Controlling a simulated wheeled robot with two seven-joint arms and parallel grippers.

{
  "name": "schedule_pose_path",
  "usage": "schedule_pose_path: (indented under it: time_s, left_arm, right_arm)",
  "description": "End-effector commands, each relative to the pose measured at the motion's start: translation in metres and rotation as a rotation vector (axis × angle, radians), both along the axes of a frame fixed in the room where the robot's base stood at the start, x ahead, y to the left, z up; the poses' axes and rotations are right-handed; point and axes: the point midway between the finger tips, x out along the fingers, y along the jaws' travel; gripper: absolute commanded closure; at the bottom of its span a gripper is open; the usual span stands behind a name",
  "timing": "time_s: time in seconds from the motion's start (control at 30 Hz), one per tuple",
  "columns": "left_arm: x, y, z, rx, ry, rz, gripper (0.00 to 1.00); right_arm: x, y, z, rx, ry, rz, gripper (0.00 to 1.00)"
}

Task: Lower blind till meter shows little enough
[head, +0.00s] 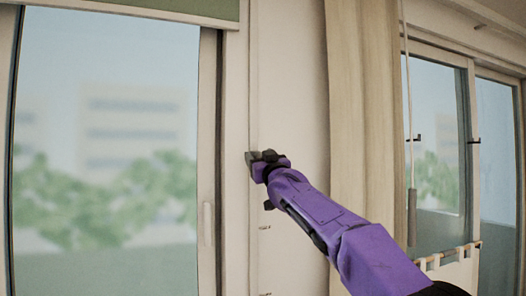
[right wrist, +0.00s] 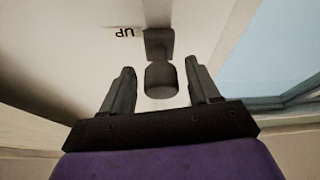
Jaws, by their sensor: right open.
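The blind (head: 150,7) shows as a green strip with a pale bottom bar across the top of the left window; most of the glass below it is uncovered. My right gripper (head: 262,163) is at the pale wall strip just right of that window. In the right wrist view, my right gripper (right wrist: 159,66) is open, with one finger on each side of a dark grey knob (right wrist: 161,82). Gaps show between knob and fingers. The knob is in front of a dark block (right wrist: 158,43) beside an upside-down "UP" label (right wrist: 124,33). No meter is in view, nor is my left gripper.
A beige curtain (head: 362,110) hangs right of the wall strip, behind my right arm. Farther right are another window (head: 436,140), a hanging rod with a grey end (head: 412,215) and small dark hooks. Small dark marks (head: 265,228) run down the strip below my gripper.

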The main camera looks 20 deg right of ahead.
Motion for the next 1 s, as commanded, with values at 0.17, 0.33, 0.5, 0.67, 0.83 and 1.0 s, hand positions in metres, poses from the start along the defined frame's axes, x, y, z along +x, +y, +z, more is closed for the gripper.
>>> schedule_pose_path:
  time_s: [0.17, 0.33, 0.5, 0.67, 0.83, 1.0]
  left_arm:
    - [0.0, 0.0, -0.001, 0.0, 0.0, 0.0, 0.32]
    - [0.0, 0.0, -0.001, 0.0, 0.0, 0.0, 0.32]
    - [0.0, 0.0, -0.004, 0.0, 0.0, 0.0, 0.32]
    - [0.0, 0.0, -0.021, 0.0, 0.0, 0.0, 0.32]
    - [0.0, 0.0, -0.058, 0.0, 0.0, 0.0, 0.32]
    - [0.0, 0.0, -0.099, 0.0, 0.0, 0.0, 0.32]
  right_arm:
    - [0.0, -0.001, -0.001, 0.0, 0.0, -0.001, 0.49]
    - [-0.001, -0.001, -0.001, -0.001, 0.0, -0.001, 1.0]
    - [-0.001, -0.006, -0.004, 0.0, -0.001, -0.004, 1.0]
    - [-0.001, -0.003, -0.024, -0.001, 0.001, -0.003, 1.0]
    - [-0.001, -0.001, -0.069, -0.001, 0.002, -0.003, 1.0]
    - [0.0, -0.001, -0.121, -0.001, 0.002, -0.002, 1.0]
